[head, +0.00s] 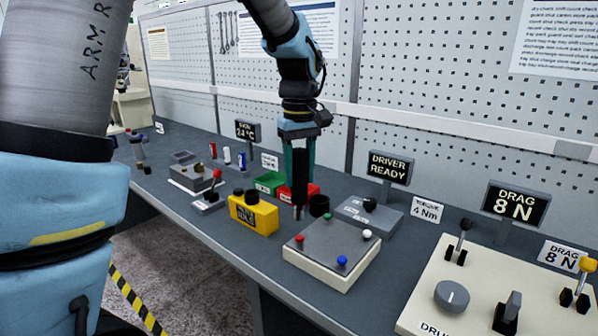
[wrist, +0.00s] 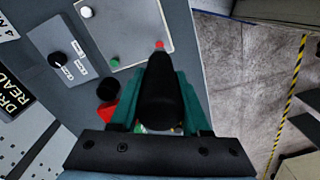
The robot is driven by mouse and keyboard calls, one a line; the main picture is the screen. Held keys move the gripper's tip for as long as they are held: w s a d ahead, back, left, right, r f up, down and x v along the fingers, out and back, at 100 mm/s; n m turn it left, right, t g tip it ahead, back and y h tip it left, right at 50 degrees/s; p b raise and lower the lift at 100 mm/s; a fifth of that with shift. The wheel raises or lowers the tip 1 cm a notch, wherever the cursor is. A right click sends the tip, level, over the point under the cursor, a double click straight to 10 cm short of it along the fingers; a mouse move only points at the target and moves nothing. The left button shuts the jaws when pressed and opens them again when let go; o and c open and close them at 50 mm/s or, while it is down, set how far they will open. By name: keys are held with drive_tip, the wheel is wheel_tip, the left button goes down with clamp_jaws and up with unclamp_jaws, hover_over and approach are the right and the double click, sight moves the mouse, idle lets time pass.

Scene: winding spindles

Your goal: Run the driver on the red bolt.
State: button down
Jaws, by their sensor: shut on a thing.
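My gripper (head: 298,150) has teal fingers shut on the dark driver (head: 298,190), which points down. In the wrist view the driver's black body (wrist: 160,90) fills the space between the fingers. The driver's lower end is above the back left part of the bolt plate (head: 328,248). The red bolt (head: 300,238) sits near the plate's left corner; it also shows in the wrist view (wrist: 159,44), just beyond the driver. Whether the driver's tip touches anything is unclear, but it appears above the red bolt and apart from it.
Green (head: 327,216), white (head: 366,233) and blue (head: 342,260) bolts stand on the same plate. A black cup (head: 319,206), a red bin (head: 285,192) and a yellow box (head: 253,213) stand close by. A sign (head: 388,168) reads DRIVER READY; another reads torque 4 Nm.

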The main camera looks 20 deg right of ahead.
sight(300, 196)
drive_tip(key=shift+f+b, duration=1.75)
drive_tip(key=shift+f, duration=0.7)
drive_tip(key=shift+f+p, duration=0.45)
drive_tip(key=shift+p, duration=0.65)
idle(4.4)
